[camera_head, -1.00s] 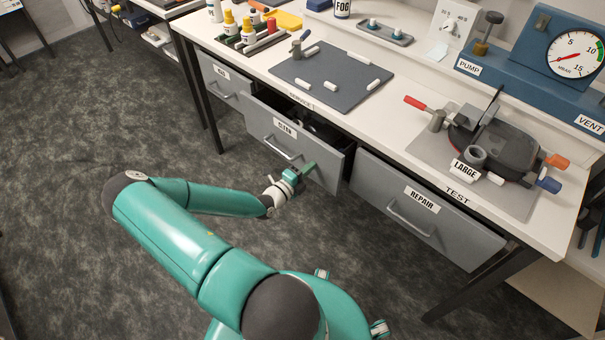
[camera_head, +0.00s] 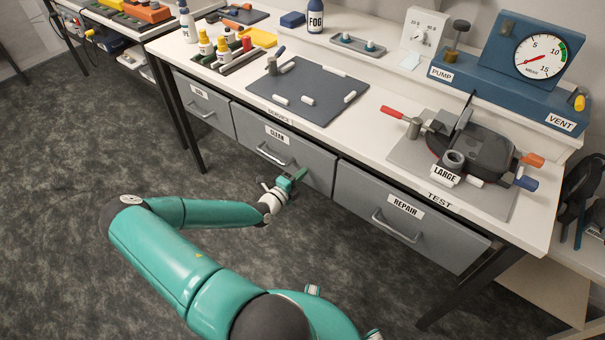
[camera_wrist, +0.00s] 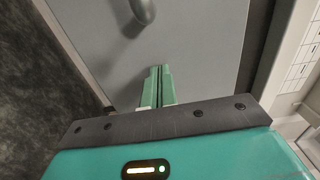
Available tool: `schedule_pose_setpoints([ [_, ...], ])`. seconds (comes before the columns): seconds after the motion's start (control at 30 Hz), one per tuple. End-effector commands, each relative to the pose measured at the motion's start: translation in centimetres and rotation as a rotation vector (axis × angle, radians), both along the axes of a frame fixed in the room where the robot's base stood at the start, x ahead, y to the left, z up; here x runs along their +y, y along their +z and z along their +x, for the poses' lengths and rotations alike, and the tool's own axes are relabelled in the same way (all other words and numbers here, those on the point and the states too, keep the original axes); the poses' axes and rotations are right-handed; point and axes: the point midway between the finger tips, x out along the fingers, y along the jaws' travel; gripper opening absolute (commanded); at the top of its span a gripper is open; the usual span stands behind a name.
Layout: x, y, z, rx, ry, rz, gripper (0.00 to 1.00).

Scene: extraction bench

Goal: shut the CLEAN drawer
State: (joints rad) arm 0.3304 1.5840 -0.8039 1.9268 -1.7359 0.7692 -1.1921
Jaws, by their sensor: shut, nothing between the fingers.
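The CLEAN drawer (camera_head: 284,150) is the middle grey drawer under the bench, with a label and a bar handle (camera_head: 271,156). Its front now lies about level with the drawers on both sides, and no gap shows above it. My gripper (camera_head: 299,174) is shut and empty, with its fingertips at the right lower part of the drawer front. In the wrist view the closed green fingers (camera_wrist: 158,84) point at the grey drawer front (camera_wrist: 190,40), and one end of the handle (camera_wrist: 143,10) shows above. Whether the fingertips touch the front is hard to tell.
The REPAIR drawer (camera_head: 400,215) is to the right and another labelled drawer (camera_head: 204,104) to the left, both flush-looking. The bench top holds a grey mat (camera_head: 310,90), bottles and a pump unit (camera_head: 500,70). The floor in front is clear.

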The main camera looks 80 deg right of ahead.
Motion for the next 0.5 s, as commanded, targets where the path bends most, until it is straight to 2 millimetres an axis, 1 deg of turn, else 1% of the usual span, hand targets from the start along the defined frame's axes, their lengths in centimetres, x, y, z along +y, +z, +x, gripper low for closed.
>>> schedule_pose_setpoints([
  [0.03, 0.7, 0.0, 0.4, 0.0, 0.003, 0.001, 0.0],
  [0.13, 1.7, -0.1, 1.0, 0.0, 0.003, 0.002, 0.0],
  [0.5, 8.1, 0.0, 4.3, -0.002, 0.003, 0.001, 0.0],
])
